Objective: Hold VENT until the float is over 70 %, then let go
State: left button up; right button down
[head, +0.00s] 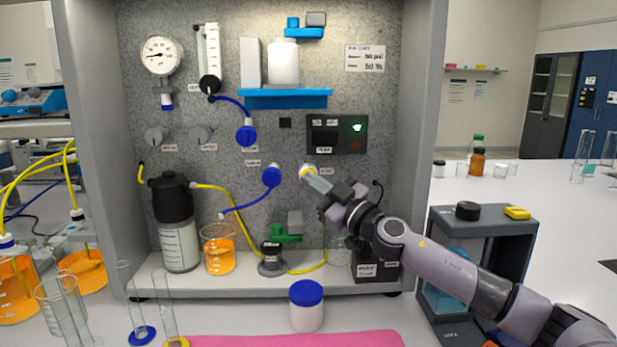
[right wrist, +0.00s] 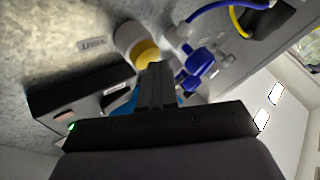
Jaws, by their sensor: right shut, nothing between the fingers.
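The VENT button (head: 307,171) is a pale round knob with yellow on the grey speckled panel. In the right wrist view the white and yellow knob (right wrist: 135,42) shows beside the VENT label (right wrist: 93,44). My right gripper (head: 312,180) is shut and empty, its fingertips at the button; whether they press it I cannot tell. In the right wrist view the shut fingers (right wrist: 155,72) overlap the knob's yellow part. The float tube (head: 212,48) is a clear upright scale at the panel's upper left; its float is too small to read. My left gripper is not in view.
A blue valve (head: 271,176) with a blue hose is just left of the button. A dark switch box (head: 337,134) with a lit green lamp is above right. A blue-lidded jar (head: 306,305) stands in front, by a pink mat (head: 300,340).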

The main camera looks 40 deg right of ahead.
jog(key=shift+s+a, duration=0.4)
jog(key=shift+s, duration=0.05)
jog(key=s+a+p, duration=0.1)
jog(key=s, duration=0.1)
jog(key=s+a+p, duration=0.1)
jog(key=s+a, duration=0.1)
jog(key=shift+a, duration=0.1)
dwell(0.3)
dwell(0.6)
